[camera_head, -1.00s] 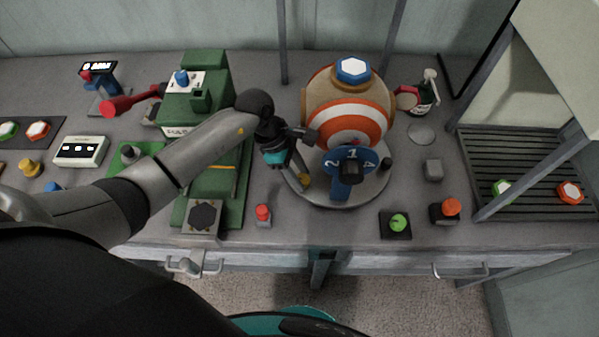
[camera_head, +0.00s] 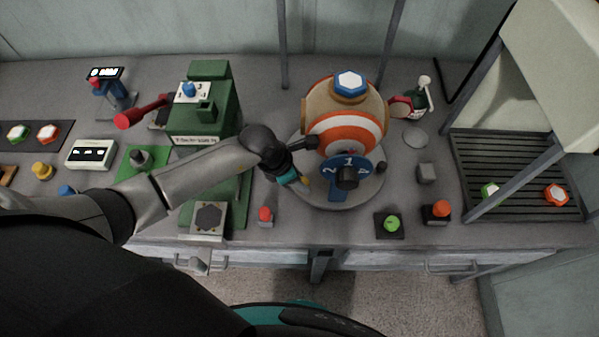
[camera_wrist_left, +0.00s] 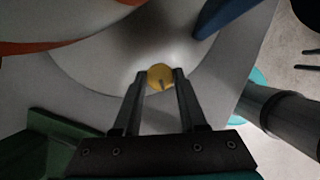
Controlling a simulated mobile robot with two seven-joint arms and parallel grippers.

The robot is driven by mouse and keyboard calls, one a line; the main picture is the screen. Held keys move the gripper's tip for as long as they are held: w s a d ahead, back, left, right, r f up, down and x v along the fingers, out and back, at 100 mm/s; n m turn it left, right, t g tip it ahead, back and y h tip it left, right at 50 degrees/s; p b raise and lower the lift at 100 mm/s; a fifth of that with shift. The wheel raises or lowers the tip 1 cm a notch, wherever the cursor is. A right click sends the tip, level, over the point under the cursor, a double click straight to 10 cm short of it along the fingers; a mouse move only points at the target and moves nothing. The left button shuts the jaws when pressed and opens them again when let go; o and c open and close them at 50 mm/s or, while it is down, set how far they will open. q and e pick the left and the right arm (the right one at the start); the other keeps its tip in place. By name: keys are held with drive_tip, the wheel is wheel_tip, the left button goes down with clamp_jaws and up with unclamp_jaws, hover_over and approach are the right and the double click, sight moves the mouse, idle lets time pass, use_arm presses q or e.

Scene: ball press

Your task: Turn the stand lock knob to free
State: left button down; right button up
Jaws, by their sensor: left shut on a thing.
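The yellow stand lock knob (camera_wrist_left: 160,77) sits at the rim of the pale round stand (camera_wrist_left: 95,75) in the left wrist view. A short dark mark on its face points roughly down in that view. My left gripper (camera_wrist_left: 160,84) has its two fingers on either side of the knob and is shut on it. In the head view the knob (camera_head: 305,181) shows only as a small yellow spot at the left front of the stand (camera_head: 350,198), partly hidden by my gripper.
The striped orange and tan ball (camera_head: 343,115) with a blue-topped cap stands on the round stand, behind a blue numbered dial (camera_head: 347,163). A red button (camera_head: 265,214) is close in front.

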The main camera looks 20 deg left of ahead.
use_arm(q)
drive_tip(key=n+p, duration=0.1)
drive_tip(key=n+y+p, duration=0.1)
drive_tip(key=n, duration=0.1)
drive_tip(key=shift+s+d+r+n+t, duration=0.1)
drive_tip(key=shift+r+n+t, duration=0.05)
drive_tip(key=shift+n+t, duration=0.2)
drive_tip(key=shift+n+y+p, duration=0.3)
drive_tip(key=shift+n+y, duration=0.1)
drive_tip(key=shift+n, duration=0.35)
drive_tip(key=shift+n+t+y, duration=0.3)
drive_tip(key=shift+n+t, duration=0.05)
drive_tip(key=shift+n, duration=0.65)
drive_tip(key=shift+c, duration=2.3)
unclamp_jaws()
drive_tip(key=p+v, duration=0.1)
drive_tip(key=v, duration=1.4)
drive_tip(key=shift+d, duration=0.25)
